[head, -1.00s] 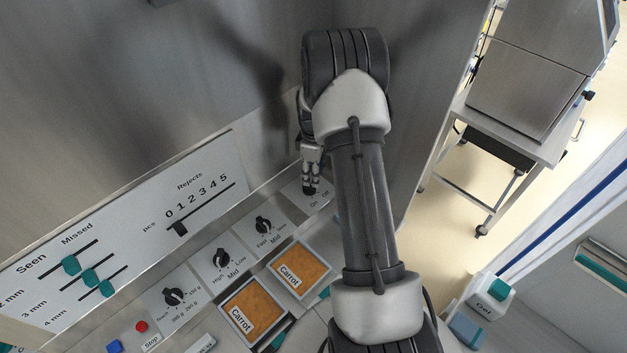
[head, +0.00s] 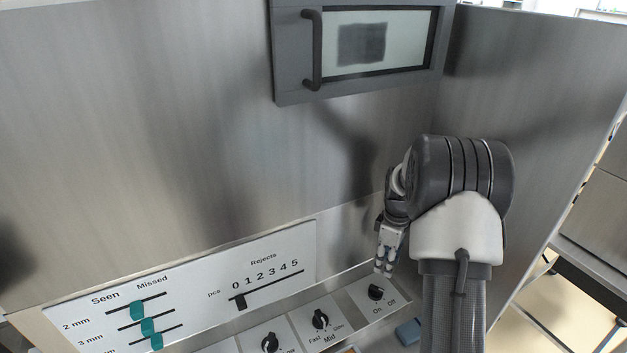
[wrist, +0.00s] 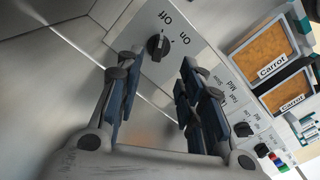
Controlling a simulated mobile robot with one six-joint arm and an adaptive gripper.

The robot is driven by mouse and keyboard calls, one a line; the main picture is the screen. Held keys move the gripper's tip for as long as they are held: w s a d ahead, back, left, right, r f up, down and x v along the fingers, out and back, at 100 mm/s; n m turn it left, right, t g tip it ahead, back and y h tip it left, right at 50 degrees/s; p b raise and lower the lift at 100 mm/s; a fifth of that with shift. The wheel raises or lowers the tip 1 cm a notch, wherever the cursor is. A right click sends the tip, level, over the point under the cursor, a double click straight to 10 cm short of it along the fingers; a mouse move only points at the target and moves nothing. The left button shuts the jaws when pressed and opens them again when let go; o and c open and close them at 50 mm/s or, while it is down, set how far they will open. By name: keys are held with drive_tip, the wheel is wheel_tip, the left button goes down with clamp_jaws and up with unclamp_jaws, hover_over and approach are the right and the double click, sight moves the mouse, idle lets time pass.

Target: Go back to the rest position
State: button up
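My gripper (head: 386,262) hangs just above and beside the On/Off knob (head: 375,292) at the right end of the control strip. In the wrist view, my gripper (wrist: 152,95) has its two fingers apart with nothing between them. The black On/Off knob (wrist: 158,46) shows beyond the fingertips, apart from them. My arm comes in from the lower right of the head view.
A metal panel with a handled window (head: 362,45) stands behind. A slider board (head: 200,290) and other knobs (head: 320,319) lie left. A metal side wall (head: 530,110) stands right. Carrot trays (wrist: 263,48) show in the wrist view.

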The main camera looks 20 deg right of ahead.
drive_tip(key=shift+r, duration=0.1)
drive_tip(key=s+a+r+m+t, duration=0.15)
drive_tip(key=s+a+r, duration=0.25)
drive_tip(key=a+r, duration=0.45)
drive_tip(key=s+a+r+m+t, duration=0.15)
drive_tip(key=s+a+r, duration=0.25)
drive_tip(key=a+r, duration=0.45)
drive_tip(key=s+a+r+m, duration=0.2)
drive_tip(key=s+a, duration=0.2)
drive_tip(key=s, duration=0.5)
drive_tip(key=s+a+r+m+t, duration=0.1)
drive_tip(key=s+a, duration=0.3)
drive_tip(key=s, duration=0.5)
drive_tip(key=shift+a+r+m+t, duration=0.15)
drive_tip(key=shift+r+m+t, duration=0.15)
drive_tip(key=shift+r+m, duration=0.6)
